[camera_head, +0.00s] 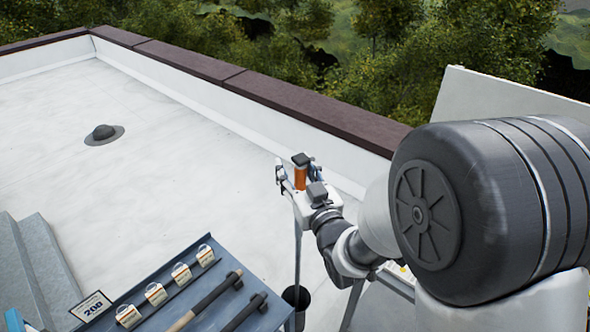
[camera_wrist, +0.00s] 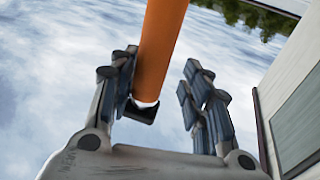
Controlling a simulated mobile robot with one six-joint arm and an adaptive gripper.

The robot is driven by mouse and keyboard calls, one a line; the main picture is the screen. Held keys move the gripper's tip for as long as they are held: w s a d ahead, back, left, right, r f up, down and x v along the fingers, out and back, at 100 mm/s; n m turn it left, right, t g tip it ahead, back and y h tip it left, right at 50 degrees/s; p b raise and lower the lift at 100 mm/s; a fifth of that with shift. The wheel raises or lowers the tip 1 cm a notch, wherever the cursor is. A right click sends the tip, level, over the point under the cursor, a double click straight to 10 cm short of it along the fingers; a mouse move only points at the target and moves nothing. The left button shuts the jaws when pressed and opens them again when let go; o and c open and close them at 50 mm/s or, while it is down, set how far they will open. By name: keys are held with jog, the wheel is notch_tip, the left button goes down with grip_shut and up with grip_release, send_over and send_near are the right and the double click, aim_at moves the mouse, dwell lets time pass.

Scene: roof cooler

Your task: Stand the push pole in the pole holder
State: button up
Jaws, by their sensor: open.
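The pole looks upright. Its lower end meets the black cup-like pole holder (camera_head: 296,296) and appears to be inside it; the bottom is hidden. My gripper (camera_head: 297,173) is open, with one finger on each side of the orange grip. In the wrist view the orange grip (camera_wrist: 158,50) passes between the open fingers, close to the left finger and with a gap to the right one. I cannot tell whether it touches the left finger.
A dark roof vent (camera_head: 103,134) stands on the open white roof. A brown-capped parapet (camera_head: 250,88) runs behind my gripper.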

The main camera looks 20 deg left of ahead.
jog(key=v, duration=0.7)
jog(key=shift+s+d, duration=0.15)
dwell(0.9)
